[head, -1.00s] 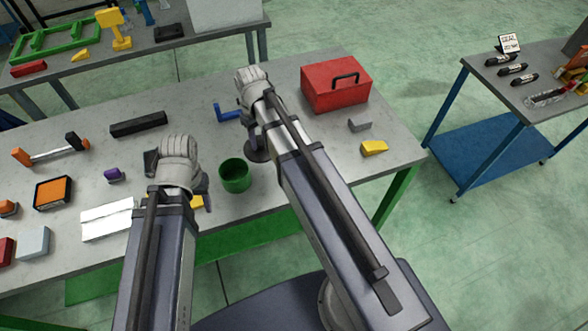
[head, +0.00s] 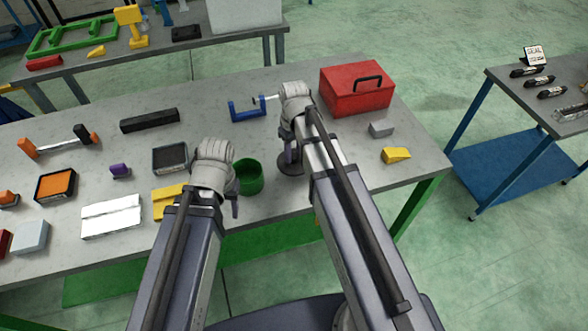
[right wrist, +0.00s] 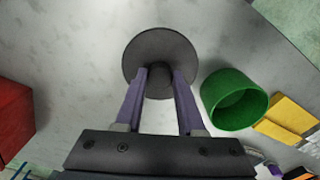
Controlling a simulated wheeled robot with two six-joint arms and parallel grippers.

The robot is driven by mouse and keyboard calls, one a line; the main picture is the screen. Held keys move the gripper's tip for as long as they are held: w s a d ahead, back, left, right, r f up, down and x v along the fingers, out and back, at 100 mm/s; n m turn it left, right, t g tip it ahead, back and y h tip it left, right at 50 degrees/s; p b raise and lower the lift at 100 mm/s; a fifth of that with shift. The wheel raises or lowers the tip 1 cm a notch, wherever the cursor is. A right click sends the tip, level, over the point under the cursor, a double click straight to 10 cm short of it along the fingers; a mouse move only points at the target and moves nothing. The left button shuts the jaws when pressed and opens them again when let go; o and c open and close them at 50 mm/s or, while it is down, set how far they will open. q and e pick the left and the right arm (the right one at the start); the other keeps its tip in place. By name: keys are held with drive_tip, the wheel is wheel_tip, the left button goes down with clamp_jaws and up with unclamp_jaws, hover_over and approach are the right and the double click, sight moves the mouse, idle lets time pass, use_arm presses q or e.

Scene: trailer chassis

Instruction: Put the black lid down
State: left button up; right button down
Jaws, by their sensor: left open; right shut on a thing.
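The black lid (head: 291,168) is a round dark disc with a central knob. My right gripper (right wrist: 159,82) is shut on the knob, with its two purple fingers on either side, and the disc also shows in the right wrist view (right wrist: 160,45). In the head view the lid is just right of the green pot (head: 250,177), close to the table; I cannot tell if it touches. The open pot also shows in the right wrist view (right wrist: 234,100), apart from the lid. My left gripper (head: 233,203) is open, over the pot's left side; its fingers are partly hidden.
The grey table (head: 330,135) has free room right of the lid. A red toolbox (head: 350,95), grey block (head: 381,129) and yellow wedge (head: 396,155) lie to the right. A blue clamp (head: 247,112) is behind; a black-grey box (head: 170,158) and yellow piece (head: 165,200) lie left.

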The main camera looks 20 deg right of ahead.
sight(294, 162)
use_arm(q)
drive_tip(key=shift+f+b, duration=2.05)
drive_tip(key=shift+f, duration=0.45)
use_arm(e)
drive_tip(key=shift+f, duration=2.5)
use_arm(q)
drive_tip(key=shift+r, duration=0.15)
use_arm(e)
drive_tip(key=shift+r, duration=0.1)
drive_tip(key=c, duration=0.5)
unclamp_jaws()
